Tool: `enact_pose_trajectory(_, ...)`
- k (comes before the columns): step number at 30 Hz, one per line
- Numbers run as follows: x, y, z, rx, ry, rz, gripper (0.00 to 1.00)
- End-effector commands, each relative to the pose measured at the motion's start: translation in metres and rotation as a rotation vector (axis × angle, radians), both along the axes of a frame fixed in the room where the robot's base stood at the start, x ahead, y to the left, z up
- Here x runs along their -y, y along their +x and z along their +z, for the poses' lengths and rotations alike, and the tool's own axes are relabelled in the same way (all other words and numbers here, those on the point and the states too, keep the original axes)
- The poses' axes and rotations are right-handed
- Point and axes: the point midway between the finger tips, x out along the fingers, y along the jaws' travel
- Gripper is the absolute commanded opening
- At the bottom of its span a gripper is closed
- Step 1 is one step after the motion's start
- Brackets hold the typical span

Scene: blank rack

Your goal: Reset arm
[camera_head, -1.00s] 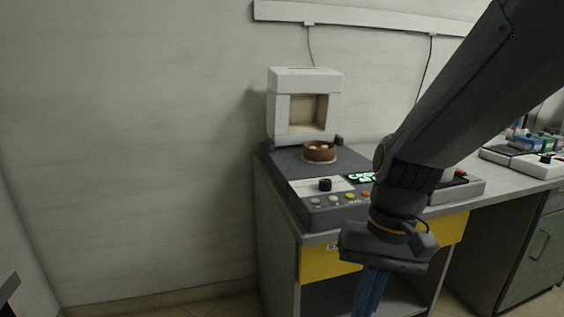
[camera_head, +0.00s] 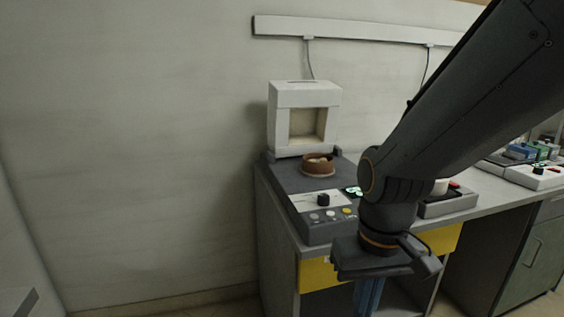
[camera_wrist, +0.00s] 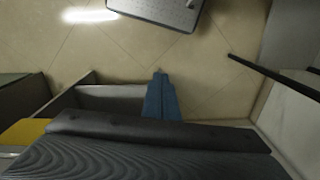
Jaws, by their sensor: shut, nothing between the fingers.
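My arm comes in from the upper right of the head view and bends down at the wrist. My gripper (camera_head: 368,296) hangs in front of the workbench's yellow drawer front, its blue fingers pointing down and cut off by the frame's bottom edge. In the wrist view my gripper (camera_wrist: 159,76) shows its blue fingers together, with nothing between them, above the tan tiled floor (camera_wrist: 130,50).
A grey machine with buttons (camera_head: 318,215) stands on the bench, bearing a brown round dish (camera_head: 317,168) and a white open-fronted box (camera_head: 304,94). A dark green cabinet (camera_head: 525,255) stands right. The wall (camera_head: 130,150) at left is bare.

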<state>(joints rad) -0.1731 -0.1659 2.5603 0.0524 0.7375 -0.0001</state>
Motion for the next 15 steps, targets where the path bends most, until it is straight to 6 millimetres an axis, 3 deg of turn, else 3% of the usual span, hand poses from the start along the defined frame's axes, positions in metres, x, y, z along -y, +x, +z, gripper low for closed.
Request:
enact_pose_trajectory(9, 0.037, -0.004, 0.041, -0.009, -0.022, -0.097, 0.00)
enact_pose_trajectory(15, 0.053, -0.005, 0.051, -0.007, -0.030, -0.135, 0.00)
